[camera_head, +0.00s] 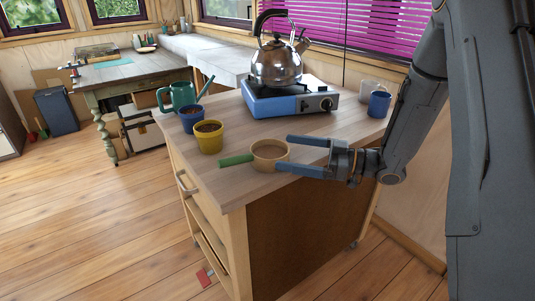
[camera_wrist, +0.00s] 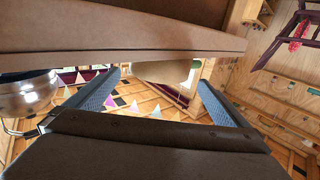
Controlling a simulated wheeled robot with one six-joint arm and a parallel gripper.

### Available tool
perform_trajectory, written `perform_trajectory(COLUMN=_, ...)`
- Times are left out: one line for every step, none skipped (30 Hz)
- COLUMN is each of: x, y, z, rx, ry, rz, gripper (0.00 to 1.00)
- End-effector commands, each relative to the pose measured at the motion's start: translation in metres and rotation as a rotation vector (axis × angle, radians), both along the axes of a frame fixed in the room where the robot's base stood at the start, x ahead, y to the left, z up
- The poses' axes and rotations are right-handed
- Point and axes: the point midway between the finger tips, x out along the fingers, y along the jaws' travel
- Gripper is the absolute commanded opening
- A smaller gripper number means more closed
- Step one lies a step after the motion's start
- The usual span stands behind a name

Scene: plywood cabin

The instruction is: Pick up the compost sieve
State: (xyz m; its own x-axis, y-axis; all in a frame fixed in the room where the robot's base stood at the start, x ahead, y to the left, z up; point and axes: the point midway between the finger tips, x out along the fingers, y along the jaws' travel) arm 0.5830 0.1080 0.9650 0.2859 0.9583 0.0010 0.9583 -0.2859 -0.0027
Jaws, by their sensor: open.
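The compost sieve, a round tan ring (camera_head: 262,162) with a green handle (camera_head: 237,160) pointing left, lies near the front edge of the wooden cart top. My gripper (camera_head: 285,152) reaches in from the right with two blue fingers apart. In the head view the fingertips overlap the sieve's right side, one at its far side and one at its near side; I cannot tell whether they touch it. In the wrist view my gripper (camera_wrist: 158,95) is open, and a tan curved shape, perhaps the sieve, shows between the fingers.
On the cart top (camera_head: 235,180), a yellow pot (camera_head: 209,137), a blue pot (camera_head: 191,119) and a green watering can (camera_head: 180,96) stand left. A kettle (camera_head: 276,63) sits on a blue stove (camera_head: 290,99) behind. A blue mug (camera_head: 379,104) stands at right.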

Motion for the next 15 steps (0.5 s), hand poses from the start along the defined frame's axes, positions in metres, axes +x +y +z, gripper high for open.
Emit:
perform_trajectory(x=0.001, y=0.006, z=0.001, rx=0.002, ry=-0.001, rz=0.003, gripper=1.0)
perform_trajectory(x=0.002, y=0.009, z=0.002, rx=0.001, ry=0.0, rz=0.003, gripper=1.0)
perform_trajectory(x=0.003, y=0.012, z=0.002, rx=0.001, ry=-0.001, rz=0.001, gripper=1.0)
perform_trajectory(x=0.004, y=0.014, z=0.002, rx=0.0, ry=-0.001, rz=-0.001, gripper=1.0)
perform_trajectory(x=0.005, y=0.016, z=0.002, rx=0.0, ry=-0.001, rz=-0.002, gripper=1.0)
perform_trajectory(x=0.007, y=0.019, z=0.001, rx=0.0, ry=-0.001, rz=-0.003, gripper=1.0)
perform_trajectory(x=0.008, y=0.022, z=0.001, rx=0.0, ry=-0.001, rz=-0.003, gripper=1.0)
perform_trajectory(x=0.008, y=0.025, z=0.001, rx=0.0, ry=-0.001, rz=-0.003, gripper=1.0)
perform_trajectory(x=0.01, y=0.03, z=0.0, rx=0.0, ry=-0.001, rz=-0.003, gripper=1.0)
perform_trajectory(x=0.011, y=0.035, z=0.0, rx=0.0, ry=-0.001, rz=-0.002, gripper=1.0)
perform_trajectory(x=0.012, y=0.04, z=0.0, rx=0.0, ry=-0.001, rz=-0.001, gripper=1.0)
perform_trajectory(x=0.014, y=0.046, z=-0.001, rx=0.0, ry=-0.001, rz=-0.001, gripper=1.0)
perform_trajectory(x=0.016, y=0.05, z=-0.002, rx=0.0, ry=-0.001, rz=-0.001, gripper=1.0)
perform_trajectory(x=0.017, y=0.054, z=-0.002, rx=-0.002, ry=-0.002, rz=-0.001, gripper=1.0)
perform_trajectory(x=0.019, y=0.058, z=-0.002, rx=-0.002, ry=-0.002, rz=-0.002, gripper=1.0)
